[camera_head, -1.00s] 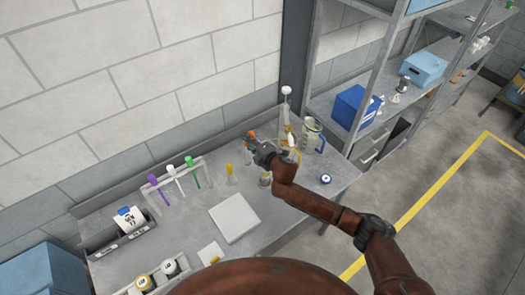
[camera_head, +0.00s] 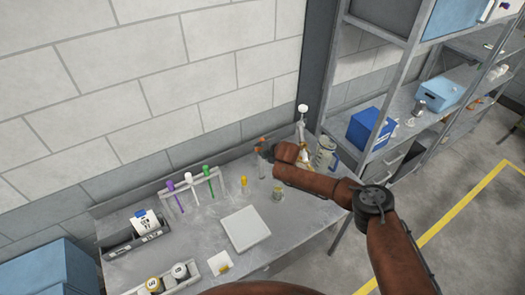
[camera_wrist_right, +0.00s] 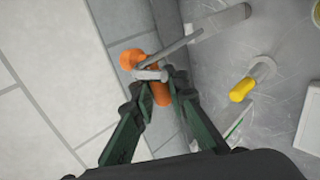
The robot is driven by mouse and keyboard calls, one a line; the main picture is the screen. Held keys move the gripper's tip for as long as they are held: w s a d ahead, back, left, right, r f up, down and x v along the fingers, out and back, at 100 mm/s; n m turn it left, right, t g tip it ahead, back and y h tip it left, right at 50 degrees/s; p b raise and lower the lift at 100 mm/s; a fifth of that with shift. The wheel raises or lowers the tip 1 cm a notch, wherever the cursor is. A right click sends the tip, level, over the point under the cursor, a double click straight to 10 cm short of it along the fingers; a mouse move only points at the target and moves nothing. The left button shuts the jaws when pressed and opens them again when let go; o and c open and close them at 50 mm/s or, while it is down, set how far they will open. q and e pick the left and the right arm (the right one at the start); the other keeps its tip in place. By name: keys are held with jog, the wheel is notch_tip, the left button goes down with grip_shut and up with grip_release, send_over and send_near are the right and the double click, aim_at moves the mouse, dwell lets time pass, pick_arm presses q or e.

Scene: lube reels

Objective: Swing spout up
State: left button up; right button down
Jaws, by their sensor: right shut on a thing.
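My right gripper (camera_head: 267,147) is at the back of the bench, beside the wall. In the right wrist view its two dark green fingers (camera_wrist_right: 157,86) close around an orange part with a thin grey tube, which I take to be the spout (camera_wrist_right: 160,94). Another orange piece (camera_wrist_right: 132,57) shows just beyond the fingertips. The tube runs up and right toward a grey cylinder (camera_wrist_right: 233,17). In the head view the orange tip (camera_head: 262,138) shows above the gripper, and the hand partly hides the rest. My left gripper is out of view.
A rack (camera_head: 190,189) of colored tubes, a yellow-capped vial (camera_head: 244,182) and a pale square plate (camera_head: 246,229) are on the bench. A jug (camera_head: 324,156) and a white-topped bottle (camera_head: 302,108) stand right of the hand. A metal shelf (camera_head: 345,75) rises further right.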

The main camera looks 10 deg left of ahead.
jog(key=shift+w+a+r, duration=0.15)
jog(key=shift+a+r, duration=0.1)
dwell(0.5)
jog(key=c, duration=2)
grip_release()
jog(key=shift+o, duration=0.6)
jog(key=shift+f, duration=0.15)
jog(key=shift+d, duration=0.15)
jog(key=v, duration=1.2)
